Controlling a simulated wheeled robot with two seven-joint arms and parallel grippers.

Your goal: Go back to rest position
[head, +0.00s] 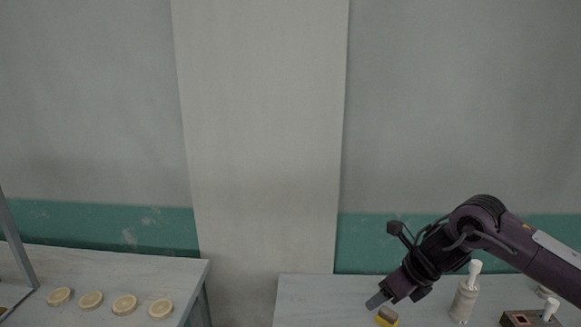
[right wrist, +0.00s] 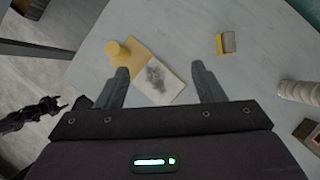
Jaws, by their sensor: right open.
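My right gripper (head: 378,301) is over the right table (head: 320,298) in the head view, its tip just left of a small yellow and grey block (head: 387,317). In the right wrist view its two fingers (right wrist: 160,72) are wide apart with nothing held. Past them lies a pale sheet with a dark grey smudge (right wrist: 157,78), beside a yellow board with a yellow knob-like piece (right wrist: 118,50). The yellow and grey block (right wrist: 226,43) lies apart from the fingers, to the upper right. My left gripper cannot be made out.
A pale bottle with a white top (head: 465,299) and a brown block with a hole (head: 524,319) stand on the right table. Several round cream discs (head: 124,305) lie on the left table (head: 120,268). A gap separates the tables.

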